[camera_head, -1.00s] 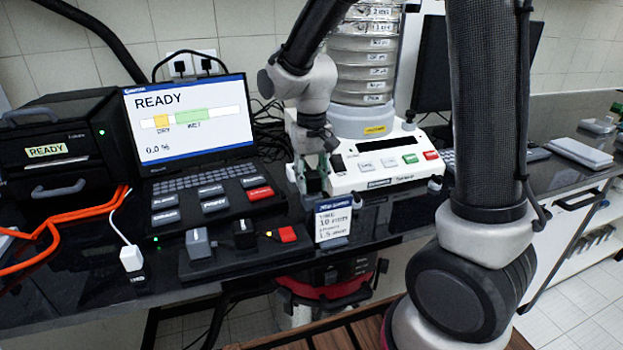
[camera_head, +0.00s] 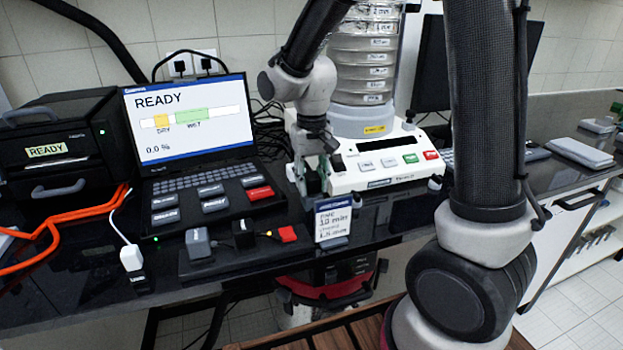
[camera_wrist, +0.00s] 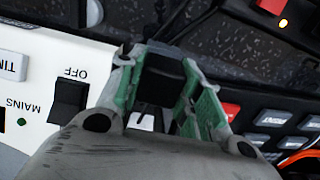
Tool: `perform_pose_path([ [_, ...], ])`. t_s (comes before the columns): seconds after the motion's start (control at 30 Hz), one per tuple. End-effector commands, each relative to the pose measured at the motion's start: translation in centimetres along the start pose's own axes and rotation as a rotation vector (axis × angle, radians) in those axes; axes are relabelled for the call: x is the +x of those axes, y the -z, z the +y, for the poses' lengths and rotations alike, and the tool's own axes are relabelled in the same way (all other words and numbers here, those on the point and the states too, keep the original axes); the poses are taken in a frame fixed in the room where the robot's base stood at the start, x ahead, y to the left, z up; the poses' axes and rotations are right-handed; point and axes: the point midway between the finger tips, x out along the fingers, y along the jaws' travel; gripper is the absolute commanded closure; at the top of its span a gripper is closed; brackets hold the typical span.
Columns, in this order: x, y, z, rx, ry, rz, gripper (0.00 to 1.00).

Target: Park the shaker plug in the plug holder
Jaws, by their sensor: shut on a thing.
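My gripper (camera_head: 317,186) is at the left front corner of the white sieve shaker base (camera_head: 385,172), low over the bench. In the wrist view its green-lined fingers (camera_wrist: 163,92) are shut on a black block-like piece, which I take to be the shaker plug (camera_wrist: 160,85). In the head view the gripper mostly hides this piece. Beside the fingers in the wrist view is a black rocker switch (camera_wrist: 69,100) marked MAINS and OFF. I cannot tell for certain which item is the plug holder; a dark rail (camera_head: 222,267) on the bench carries grey, black and red blocks.
A small sign (camera_head: 333,221) stands just in front of the gripper. A laptop (camera_head: 190,125) reading READY is to the left. A white plug (camera_head: 131,258) with a cable stands at the front left. Orange cables (camera_head: 55,235) lie at far left.

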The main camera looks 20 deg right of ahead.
Motion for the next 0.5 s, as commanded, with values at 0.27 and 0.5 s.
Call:
perform_pose_path([
  [0.27, 0.57, 0.00, 0.00, 0.000, 0.000, 0.000, 1.00],
  [0.5, 0.57, 0.01, 0.00, 0.000, 0.000, 0.000, 0.40],
])
